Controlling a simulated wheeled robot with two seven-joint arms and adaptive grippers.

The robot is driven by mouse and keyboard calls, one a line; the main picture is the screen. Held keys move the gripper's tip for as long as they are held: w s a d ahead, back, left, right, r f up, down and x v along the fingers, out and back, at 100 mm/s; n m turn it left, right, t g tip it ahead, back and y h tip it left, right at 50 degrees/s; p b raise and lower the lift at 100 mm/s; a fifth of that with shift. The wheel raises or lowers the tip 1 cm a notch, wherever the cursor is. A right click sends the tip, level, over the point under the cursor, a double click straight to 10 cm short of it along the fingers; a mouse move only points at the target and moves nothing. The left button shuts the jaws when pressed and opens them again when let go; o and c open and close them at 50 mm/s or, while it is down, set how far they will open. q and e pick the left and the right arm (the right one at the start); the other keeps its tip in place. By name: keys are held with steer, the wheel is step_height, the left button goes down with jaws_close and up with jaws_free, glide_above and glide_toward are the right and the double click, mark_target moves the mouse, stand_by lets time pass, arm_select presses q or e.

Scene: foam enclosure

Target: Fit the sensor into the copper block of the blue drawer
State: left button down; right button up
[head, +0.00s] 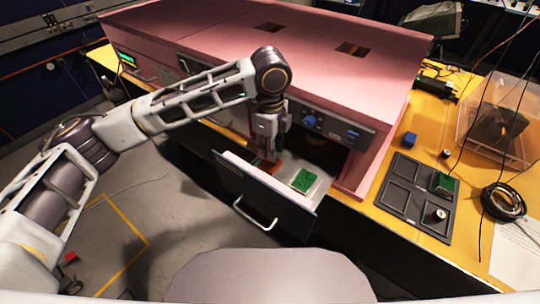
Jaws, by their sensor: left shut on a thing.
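The drawer (232,185) with a dark blue-grey front and a metal handle (257,215) stands pulled out of the pink enclosure. A copper-coloured block (270,166) shows in part inside it, towards the left. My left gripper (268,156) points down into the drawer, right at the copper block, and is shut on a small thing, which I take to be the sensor. The fingers hide the sensor, and I cannot tell how far it is in the block. A green circuit board (304,181) lies in the drawer to the right. My right gripper is not in view.
The pink foam enclosure (215,35) rises behind the drawer. On the yellow bench at right are a dark compartment tray (401,195), a small blue block (410,139), a black cable coil (503,201) and a clear box (497,120). Open floor lies left of the drawer.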

arm_select(q)
steer(key=shift+f, duration=1.85)
steer(key=shift+f, duration=0.1)
steer(key=c, duration=1.2)
jaws_free()
step_height(320, 180, up, 12)
steer(key=shift+r, duration=0.1)
